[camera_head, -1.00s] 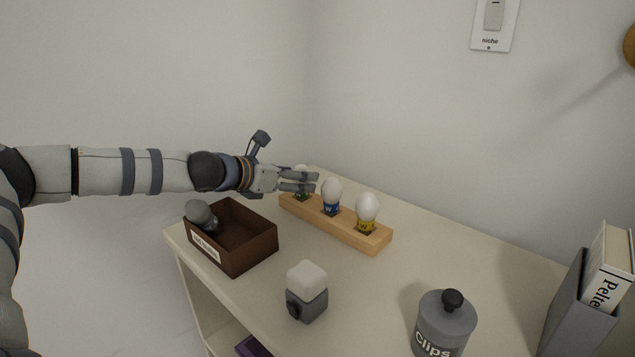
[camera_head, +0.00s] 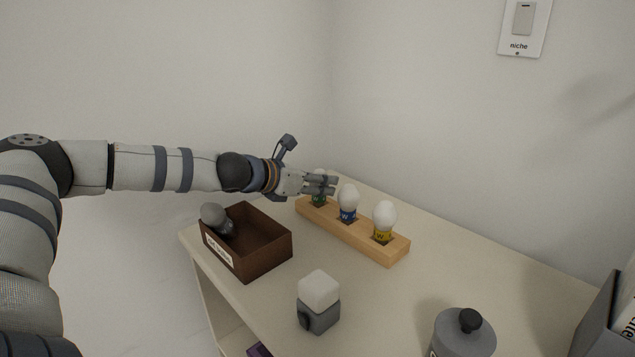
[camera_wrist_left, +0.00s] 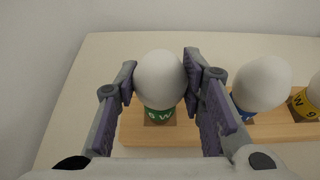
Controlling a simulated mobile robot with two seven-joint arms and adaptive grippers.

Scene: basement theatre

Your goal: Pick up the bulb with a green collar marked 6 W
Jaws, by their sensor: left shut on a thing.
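The bulb with a green collar (camera_wrist_left: 160,82) has a white globe and stands upright in the left end of the wooden holder (camera_head: 372,240). My left gripper (camera_head: 325,184) is shut on this bulb, one finger at each side of the globe in the left wrist view (camera_wrist_left: 160,78). In the head view the fingers hide much of the green-collared bulb (camera_head: 319,200). A blue-collared bulb (camera_head: 348,197) and a yellow-collared bulb (camera_head: 384,215) stand beside it in the same holder. My right gripper is out of view.
A brown box (camera_head: 268,262) with a grey bulb (camera_head: 214,217) stands left of the holder. A white-topped grey block (camera_head: 318,300) and a grey canister (camera_head: 463,335) stand nearer the front. The wall is behind. The middle of the cabinet top is clear.

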